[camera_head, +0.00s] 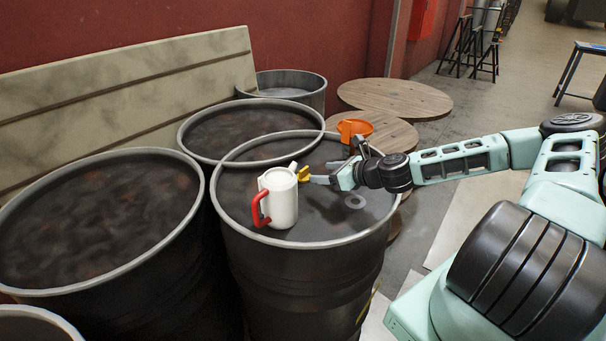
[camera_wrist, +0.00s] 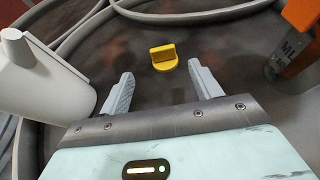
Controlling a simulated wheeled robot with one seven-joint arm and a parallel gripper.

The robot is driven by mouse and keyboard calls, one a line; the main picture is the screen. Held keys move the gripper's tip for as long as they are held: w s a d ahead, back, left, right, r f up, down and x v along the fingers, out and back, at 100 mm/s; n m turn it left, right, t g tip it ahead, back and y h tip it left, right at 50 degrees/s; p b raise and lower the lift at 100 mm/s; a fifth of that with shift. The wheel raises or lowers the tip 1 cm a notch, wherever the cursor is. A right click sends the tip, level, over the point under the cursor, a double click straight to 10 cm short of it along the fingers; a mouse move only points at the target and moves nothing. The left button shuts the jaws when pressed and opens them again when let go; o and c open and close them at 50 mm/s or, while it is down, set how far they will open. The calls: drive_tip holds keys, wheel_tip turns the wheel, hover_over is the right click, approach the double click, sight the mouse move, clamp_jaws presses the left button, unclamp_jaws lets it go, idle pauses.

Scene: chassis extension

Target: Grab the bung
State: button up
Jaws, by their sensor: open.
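The bung is most likely the small yellow piece with a raised grip (camera_wrist: 163,58), seen on the dark drum top in the wrist view. It also shows in the head view (camera_head: 304,174), just left of my gripper's tips. My gripper (camera_wrist: 159,90) is open and empty, with its two grey fingers spread. The bung lies ahead of the fingertips, about midway between them and apart from both. In the head view my gripper (camera_head: 318,179) reaches in from the right, low over the drum top.
A white jug with a red handle (camera_head: 280,198) stands close left of the bung on the drum (camera_head: 330,243). An orange object (camera_head: 354,128) is behind my gripper; in the wrist view it is at right (camera_wrist: 300,35). Other drums (camera_head: 95,215) stand left and behind.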

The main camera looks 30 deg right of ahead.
sight(305, 171)
drive_tip(key=p+x, duration=0.1)
drive_tip(key=x, duration=0.3)
drive_tip(key=p+x, duration=0.1)
drive_tip(key=x, duration=0.4)
drive_tip(key=shift+w+d, duration=0.1)
drive_tip(key=shift+d, duration=0.1)
drive_tip(key=c, duration=1.1)
